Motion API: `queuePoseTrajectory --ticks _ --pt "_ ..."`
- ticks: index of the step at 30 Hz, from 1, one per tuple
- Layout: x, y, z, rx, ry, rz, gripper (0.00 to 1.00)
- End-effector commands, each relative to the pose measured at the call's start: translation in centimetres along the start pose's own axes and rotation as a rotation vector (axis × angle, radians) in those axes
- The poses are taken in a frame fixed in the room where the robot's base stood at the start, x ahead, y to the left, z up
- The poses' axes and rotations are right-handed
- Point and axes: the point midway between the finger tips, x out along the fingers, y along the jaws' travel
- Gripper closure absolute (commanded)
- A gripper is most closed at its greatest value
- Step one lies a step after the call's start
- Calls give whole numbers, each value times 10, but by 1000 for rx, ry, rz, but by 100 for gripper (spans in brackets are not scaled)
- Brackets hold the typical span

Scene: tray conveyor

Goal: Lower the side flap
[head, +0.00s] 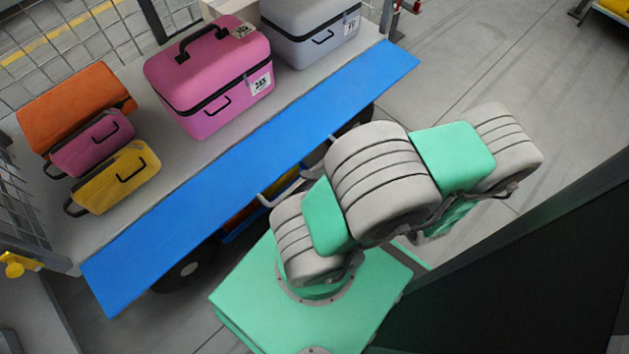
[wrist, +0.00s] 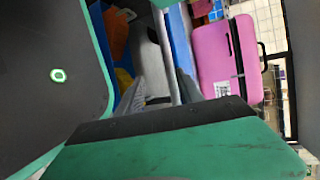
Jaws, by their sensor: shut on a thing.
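The side flap (head: 215,197) is a long blue panel along the near side of the luggage cart. Its broad face shows in the head view, but its exact tilt is hard to judge. A pale grey bar (head: 272,198) shows below its outer edge, partly behind my arm. In the wrist view the flap is a narrow blue strip (wrist: 181,45) beside a grey bar (wrist: 164,55). The grip itself is hidden, and my arm hides the gripper in the head view.
On the cart deck (head: 205,150) stand a pink case (head: 210,85), a grey case (head: 305,30), an orange case (head: 70,105), a small pink case (head: 92,142) and a yellow case (head: 115,177). Mesh panels border the deck. Floor right of the cart is clear.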

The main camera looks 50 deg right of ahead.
Motion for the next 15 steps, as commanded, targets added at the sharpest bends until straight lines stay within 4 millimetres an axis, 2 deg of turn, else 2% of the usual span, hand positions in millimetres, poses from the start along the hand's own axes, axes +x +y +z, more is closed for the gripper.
queuePoseTrajectory --ticks 5,12,15 --pt "-13 0 -1 -1 3 6 66" --pt "-62 -2 -1 1 5 3 66" --pt "-74 -1 0 1 2 1 66"
